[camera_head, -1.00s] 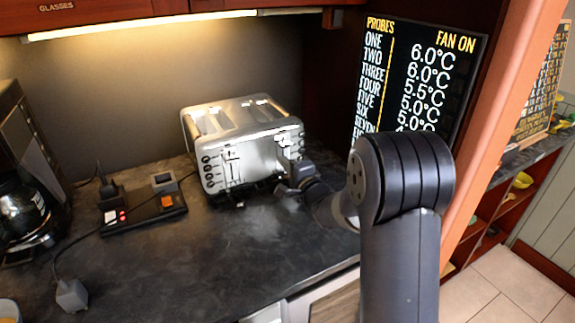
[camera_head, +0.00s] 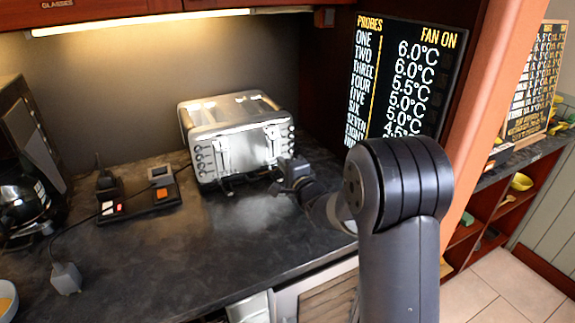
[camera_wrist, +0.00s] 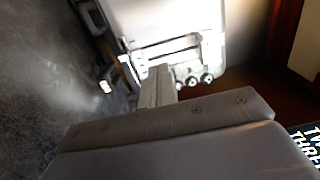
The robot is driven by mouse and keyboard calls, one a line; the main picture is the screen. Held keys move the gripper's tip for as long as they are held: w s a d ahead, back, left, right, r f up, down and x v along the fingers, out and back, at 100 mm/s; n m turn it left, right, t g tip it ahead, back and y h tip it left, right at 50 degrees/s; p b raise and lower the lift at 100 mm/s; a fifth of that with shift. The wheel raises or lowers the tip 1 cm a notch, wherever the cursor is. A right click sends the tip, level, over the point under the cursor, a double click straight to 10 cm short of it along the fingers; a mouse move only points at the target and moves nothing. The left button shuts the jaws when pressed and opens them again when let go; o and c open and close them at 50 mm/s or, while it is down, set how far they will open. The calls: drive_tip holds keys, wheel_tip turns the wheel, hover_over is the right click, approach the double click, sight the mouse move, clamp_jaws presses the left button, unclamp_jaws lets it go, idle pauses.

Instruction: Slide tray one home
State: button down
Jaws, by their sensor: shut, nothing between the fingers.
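A silver toaster (camera_head: 235,140) stands on the dark counter against the back wall. A thin dark piece (camera_head: 229,189) juts out low at its front left; I cannot tell whether this is tray one. My gripper (camera_head: 287,168) is shut and empty, close in front of the toaster's lower right front. In the wrist view the closed fingers (camera_wrist: 160,76) point at the toaster front (camera_wrist: 180,25), near a bracket-like part and round knobs (camera_wrist: 192,81). A dark piece with a pale end (camera_wrist: 105,87) shows left of them. I cannot tell whether the fingertips touch the toaster.
A black box with lit switches (camera_head: 138,201) and its cable lie left of the toaster. A coffee maker (camera_head: 22,195) stands at the far left. A display board (camera_head: 405,80) rises behind my arm at right. The counter (camera_head: 190,255) in front of the toaster is mostly clear.

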drive_tip(key=shift+v, duration=0.8)
drive_tip(key=shift+s, duration=0.2)
drive_tip(key=b+v, duration=0.1)
drive_tip(key=v, duration=0.6)
drive_tip(key=shift+s+d, duration=0.1)
drive_tip(key=shift+s, duration=0.15)
